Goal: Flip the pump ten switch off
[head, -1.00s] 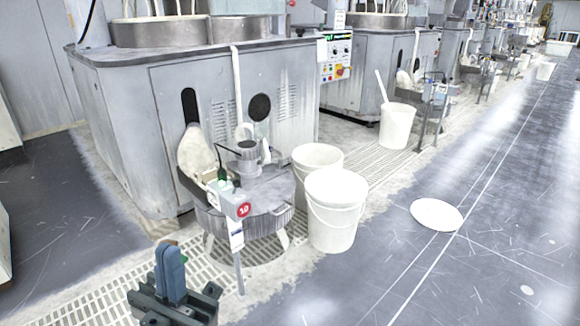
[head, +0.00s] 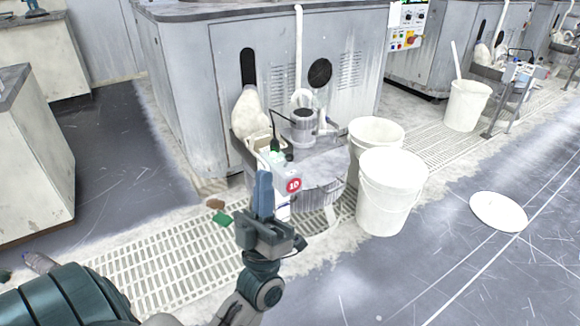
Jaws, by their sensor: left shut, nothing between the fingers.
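The pump ten switch box (head: 280,170) is a small pale box with a red round "10" label (head: 293,185), on a post in front of the round grey pump tank (head: 325,170). Something green and dark shows at the top left of the box; I cannot make out the switch's position. My left gripper (head: 263,180) is shut and empty, its blue fingers pointing up. In the picture it overlaps the box's lower left and hides part of it and the post. I cannot tell whether they touch. My right gripper is not in view.
Two white buckets (head: 378,132) (head: 388,200) stand right of the tank. A grey polishing machine (head: 215,110) stands behind it. A floor grating (head: 160,270) runs beneath. A white lid (head: 498,211) lies on the open dark floor at right. Pale cabinets (head: 35,160) stand at left.

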